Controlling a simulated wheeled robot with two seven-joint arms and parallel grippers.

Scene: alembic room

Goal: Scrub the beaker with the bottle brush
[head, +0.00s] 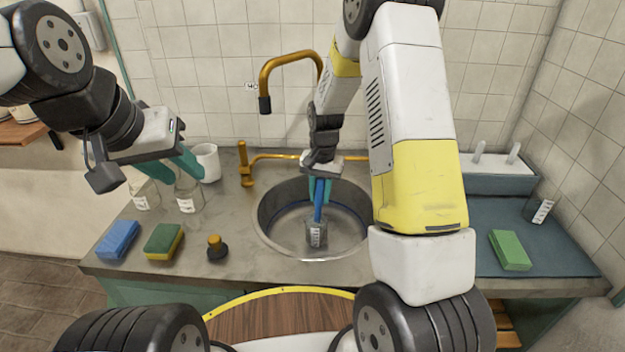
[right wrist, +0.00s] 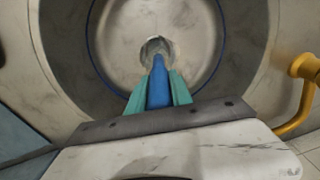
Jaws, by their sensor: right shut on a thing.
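A small clear beaker (head: 316,236) with a white label stands in the round metal sink (head: 268,222). Its round mouth shows in the right wrist view (right wrist: 157,46). My right gripper (head: 319,190) is above the sink, shut on the blue handle of the bottle brush (head: 318,211). The brush points down, and its lower end reaches the beaker's mouth; how deep it sits is hard to see. The blue handle also shows between the teal fingers in the right wrist view (right wrist: 158,85). My left gripper (head: 172,168) is open and empty above the counter's left side, near two glass vessels.
Labelled glass vessels (head: 188,199) and a white mug (head: 208,161) stand at left. A blue sponge (head: 118,239), a green-yellow sponge (head: 163,241) and a dark knob (head: 216,246) lie in front. A brass faucet (head: 289,59) rises behind the sink. A green sponge (head: 510,250) lies right.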

